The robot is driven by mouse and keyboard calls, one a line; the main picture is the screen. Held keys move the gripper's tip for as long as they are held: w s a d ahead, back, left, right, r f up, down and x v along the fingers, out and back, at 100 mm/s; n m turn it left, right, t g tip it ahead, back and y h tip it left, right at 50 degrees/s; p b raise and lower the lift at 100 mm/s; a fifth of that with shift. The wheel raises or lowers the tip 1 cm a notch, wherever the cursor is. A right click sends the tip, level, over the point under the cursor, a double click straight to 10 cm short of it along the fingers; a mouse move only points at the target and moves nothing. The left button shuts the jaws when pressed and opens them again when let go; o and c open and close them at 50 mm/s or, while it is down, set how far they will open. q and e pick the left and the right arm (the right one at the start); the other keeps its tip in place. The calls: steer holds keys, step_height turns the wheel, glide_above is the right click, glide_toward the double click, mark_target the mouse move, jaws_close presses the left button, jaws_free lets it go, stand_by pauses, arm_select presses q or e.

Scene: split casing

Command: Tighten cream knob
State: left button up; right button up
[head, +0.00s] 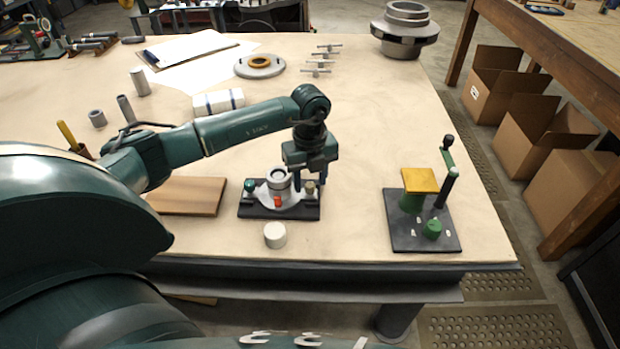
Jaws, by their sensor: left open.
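The split casing (278,190) is a pale grey body with a round opening on top, on a dark base plate (281,212) near the table's front edge. A small cream-tan knob (309,188) is at its right side. A green knob (249,185) is at its left and a red one (277,202) at its front. My left gripper (310,181) points down over the right side of the casing, open, with its fingers around or just above the cream-tan knob; I cannot tell whether they touch it. My right gripper is not in view.
A cream cylinder (275,235) stands in front of the casing. A wooden board (188,196) lies to its left. A fixture with a yellow block (420,180) and an upright lever (447,175) stands to the right. The table between casing and fixture is clear.

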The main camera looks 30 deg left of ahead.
arm_select(q)
steer(key=shift+f, duration=0.35)
steer(key=shift+c, duration=0.2)
jaws_close()
